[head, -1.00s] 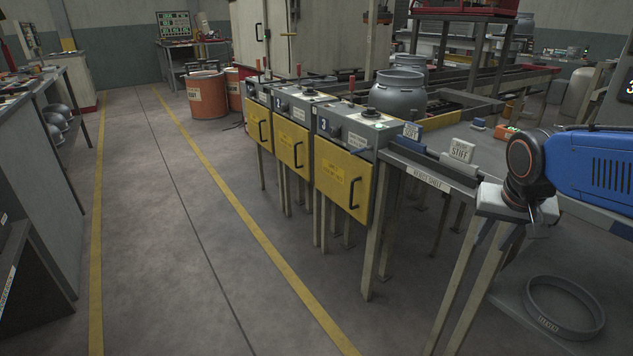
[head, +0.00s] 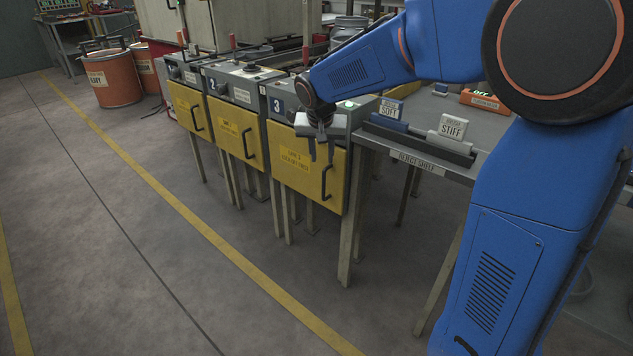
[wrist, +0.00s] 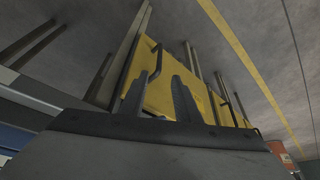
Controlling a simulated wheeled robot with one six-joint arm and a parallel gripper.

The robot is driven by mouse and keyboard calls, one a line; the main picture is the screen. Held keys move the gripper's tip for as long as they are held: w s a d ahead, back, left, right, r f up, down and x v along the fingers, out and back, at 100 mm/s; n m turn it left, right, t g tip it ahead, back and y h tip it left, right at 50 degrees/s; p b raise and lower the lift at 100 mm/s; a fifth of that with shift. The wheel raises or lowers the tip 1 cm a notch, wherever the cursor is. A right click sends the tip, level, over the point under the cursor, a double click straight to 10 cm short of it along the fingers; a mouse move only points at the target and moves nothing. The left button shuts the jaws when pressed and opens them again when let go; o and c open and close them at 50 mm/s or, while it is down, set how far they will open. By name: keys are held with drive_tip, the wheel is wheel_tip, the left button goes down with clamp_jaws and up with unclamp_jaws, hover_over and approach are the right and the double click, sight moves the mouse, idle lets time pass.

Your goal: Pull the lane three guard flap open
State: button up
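The lane three guard flap (head: 292,172) is a yellow panel hanging upright and shut on the front of the grey box marked 3 (head: 280,104). Its black bar handle (head: 326,183) is on the flap's right side. My gripper (head: 322,158) points down in front of the flap's upper right part, just above the handle. Its two fingers are apart with nothing between them. In the wrist view the fingers (wrist: 160,103) show against a yellow flap, with a black handle (wrist: 155,62) near the left finger. I cannot tell whether they touch.
Two similar yellow flaps, lane two (head: 236,131) and lane one (head: 188,108), stand to the left. The reject shelf (head: 420,161), with SOFT (head: 390,108) and STIFF (head: 452,127) blocks, is close on the right. The floor (head: 150,230) in front is clear.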

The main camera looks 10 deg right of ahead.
sight(324, 180)
drive_tip(key=x, duration=1.6)
drive_tip(key=shift+s+f, duration=0.15)
drive_tip(key=shift+c, duration=0.6)
clamp_jaws()
